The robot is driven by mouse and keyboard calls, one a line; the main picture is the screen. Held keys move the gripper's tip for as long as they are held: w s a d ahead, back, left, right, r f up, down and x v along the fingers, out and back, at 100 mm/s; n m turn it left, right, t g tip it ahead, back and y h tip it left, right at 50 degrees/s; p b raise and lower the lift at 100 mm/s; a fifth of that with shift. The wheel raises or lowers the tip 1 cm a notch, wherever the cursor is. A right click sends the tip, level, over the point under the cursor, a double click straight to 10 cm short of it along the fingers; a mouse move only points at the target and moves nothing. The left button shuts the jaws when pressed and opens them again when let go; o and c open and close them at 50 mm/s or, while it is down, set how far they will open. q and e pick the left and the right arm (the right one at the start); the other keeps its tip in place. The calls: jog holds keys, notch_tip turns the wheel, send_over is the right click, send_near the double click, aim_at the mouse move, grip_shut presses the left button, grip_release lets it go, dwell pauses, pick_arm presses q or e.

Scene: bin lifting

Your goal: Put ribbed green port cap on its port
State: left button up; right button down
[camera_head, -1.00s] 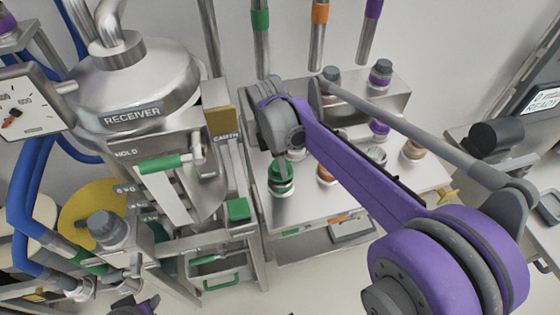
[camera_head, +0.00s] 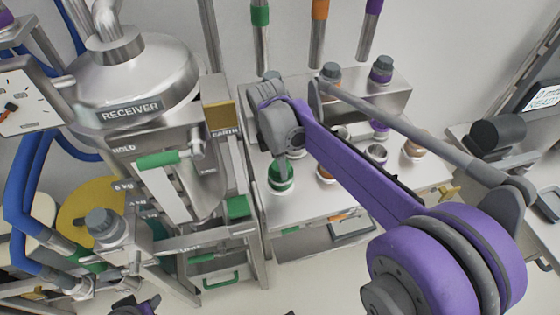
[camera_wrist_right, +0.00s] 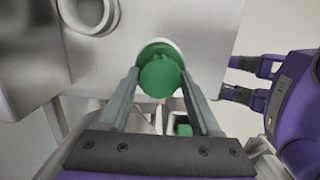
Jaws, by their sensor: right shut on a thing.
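The green port cap (camera_wrist_right: 160,76) is between the two fingers of my right gripper (camera_wrist_right: 160,82) in the right wrist view. The gripper is shut on it. A pale round rim shows just behind the cap's far edge; whether the cap is seated on it I cannot tell. In the head view the right gripper (camera_head: 283,155) points down at the steel bench, with green (camera_head: 281,180) directly below it. The port under it is mostly hidden. My left gripper (camera_wrist_right: 240,80) shows at the right of the wrist view, its fingers apart and empty.
Colour-banded pipes (camera_head: 319,35) hang behind.

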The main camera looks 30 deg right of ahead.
jog(key=shift+f, duration=0.25)
dwell(0.3)
grip_release()
notch_tip(320, 180, up, 11)
jog(key=a, duration=0.1)
jog(key=shift+w+a+p, duration=0.15)
jog(key=shift+p, duration=0.15)
jog(key=shift+f, duration=0.1)
dwell(0.4)
jog(key=s+a+f+m+t, duration=0.2)
jog(key=s+f+m+t, duration=0.1)
jog(key=s+f+m, duration=0.3)
jog(key=s+a+f+m+t+y+p, duration=0.1)
jog(key=s+a+f+m+t, duration=0.1)
jog(key=s+f+m, duration=0.5)
jog(key=s+a+m, duration=0.1)
jog(key=s+m, duration=0.1)
jog(key=s, duration=0.1)
jog(key=shift+a+f+t, duration=0.15)
jog(key=shift+a+t, duration=0.05)
jog(key=shift+t, duration=0.2)
